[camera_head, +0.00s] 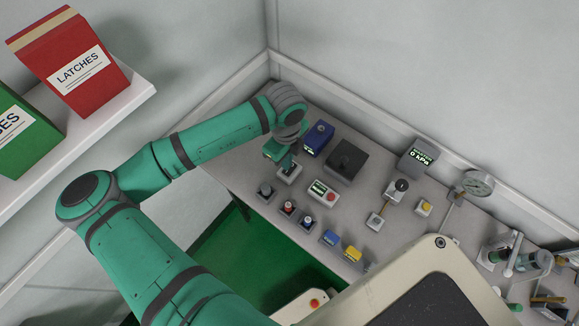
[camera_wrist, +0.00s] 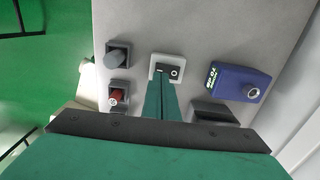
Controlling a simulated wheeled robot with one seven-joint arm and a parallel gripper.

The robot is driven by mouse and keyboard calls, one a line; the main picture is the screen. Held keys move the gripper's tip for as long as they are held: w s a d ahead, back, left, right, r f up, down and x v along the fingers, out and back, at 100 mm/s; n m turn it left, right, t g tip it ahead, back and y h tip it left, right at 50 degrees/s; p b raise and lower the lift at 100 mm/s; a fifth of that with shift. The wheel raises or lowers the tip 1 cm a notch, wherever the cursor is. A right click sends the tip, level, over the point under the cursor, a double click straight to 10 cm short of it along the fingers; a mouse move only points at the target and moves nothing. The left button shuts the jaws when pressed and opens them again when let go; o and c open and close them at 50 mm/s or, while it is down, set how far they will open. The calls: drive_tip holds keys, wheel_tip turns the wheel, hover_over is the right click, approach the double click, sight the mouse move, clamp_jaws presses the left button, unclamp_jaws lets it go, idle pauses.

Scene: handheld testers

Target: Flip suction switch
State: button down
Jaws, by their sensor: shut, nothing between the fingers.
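A small rocker switch on a pale square plate (camera_wrist: 154,67) shows in the wrist view, its dark rocker bearing a round white mark. Its plate also shows in the head view (camera_head: 290,175). I cannot read a label tying it to suction. My gripper (camera_wrist: 160,84) is shut and empty, its green fingertips right at the near edge of the switch; I cannot tell if they touch. In the head view my gripper (camera_head: 287,163) points down over the switch and hides part of it. A display box (camera_head: 420,156) at the back reads 0 kPa.
A blue box (camera_head: 317,139) and a dark box (camera_head: 346,160) stand right of my gripper. Knobs and buttons, including a grey knob (camera_head: 265,190), line the bench's front edge. A gauge (camera_head: 478,184) is at the right. A shelf (camera_head: 90,125) with boxes is at the left.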

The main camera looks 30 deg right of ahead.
drive_tip(key=shift+r, duration=1.75)
drive_tip(key=shift+w, duration=0.1)
